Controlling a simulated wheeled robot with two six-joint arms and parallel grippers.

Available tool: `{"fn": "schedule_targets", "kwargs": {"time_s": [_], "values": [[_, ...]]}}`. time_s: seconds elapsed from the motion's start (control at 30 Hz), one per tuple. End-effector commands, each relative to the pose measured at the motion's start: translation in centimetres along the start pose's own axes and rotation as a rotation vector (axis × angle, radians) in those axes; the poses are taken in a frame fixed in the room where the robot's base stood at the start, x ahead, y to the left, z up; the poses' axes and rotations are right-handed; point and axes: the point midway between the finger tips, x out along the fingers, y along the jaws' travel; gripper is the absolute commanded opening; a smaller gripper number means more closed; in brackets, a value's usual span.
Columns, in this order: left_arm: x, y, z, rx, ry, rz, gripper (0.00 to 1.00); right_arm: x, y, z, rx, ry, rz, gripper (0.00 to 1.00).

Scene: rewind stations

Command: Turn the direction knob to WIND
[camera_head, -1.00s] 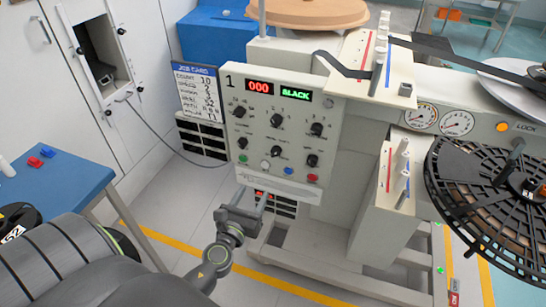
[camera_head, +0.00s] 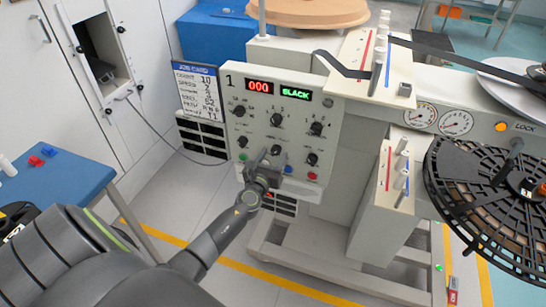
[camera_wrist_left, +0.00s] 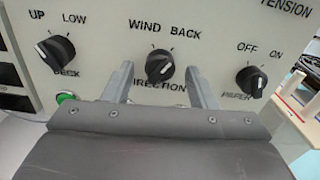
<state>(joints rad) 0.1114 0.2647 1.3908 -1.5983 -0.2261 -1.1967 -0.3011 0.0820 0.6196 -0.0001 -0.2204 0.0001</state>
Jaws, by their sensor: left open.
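The direction knob (camera_wrist_left: 160,66) is black, on the light control panel (camera_head: 292,74), with WIND printed at its upper left and BACK at its upper right. A pale mark shows on its face, but I cannot tell surely which word it points to. In the head view the knob (camera_head: 276,150) is partly hidden by my gripper. My left gripper (camera_head: 266,160) is at the lower panel. In the wrist view its open fingers (camera_wrist_left: 162,88) stand on either side of the knob, with gaps to it. Contact is not visible. My right gripper is not in view.
The deck knob (camera_wrist_left: 55,51) is to the left and the paper knob (camera_wrist_left: 251,81) to the right. A green button (camera_wrist_left: 66,97) lies below the deck knob. Blue (camera_head: 288,169) and red (camera_head: 312,176) buttons are close to my gripper. A black reel (camera_head: 490,195) stands at right.

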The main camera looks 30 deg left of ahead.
Motion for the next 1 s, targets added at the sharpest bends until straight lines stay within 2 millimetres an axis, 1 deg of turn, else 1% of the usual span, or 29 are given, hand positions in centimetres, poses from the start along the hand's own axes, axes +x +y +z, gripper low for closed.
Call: {"fn": "schedule_targets", "kwargs": {"time_s": [0.1,0.37,0.47,0.7,0.73,1.0], "values": [[0.49,0.01,-0.01,-0.001,0.0,0.0,0.52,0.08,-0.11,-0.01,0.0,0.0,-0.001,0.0],[0.56,0.01,0.02,-0.001,0.0,0.0,0.52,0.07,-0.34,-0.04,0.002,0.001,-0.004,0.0],[0.55,0.02,0.01,-0.001,0.0,0.0,0.4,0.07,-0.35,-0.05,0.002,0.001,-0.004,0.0],[0.53,0.02,0.0,-0.001,0.001,0.0,0.09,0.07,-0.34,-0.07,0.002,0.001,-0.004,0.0],[0.53,0.02,0.0,-0.001,0.001,0.0,0.07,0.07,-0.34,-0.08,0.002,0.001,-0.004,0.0],[0.52,0.03,-0.07,-0.034,0.001,0.0,0.07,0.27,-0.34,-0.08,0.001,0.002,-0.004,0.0]]}}
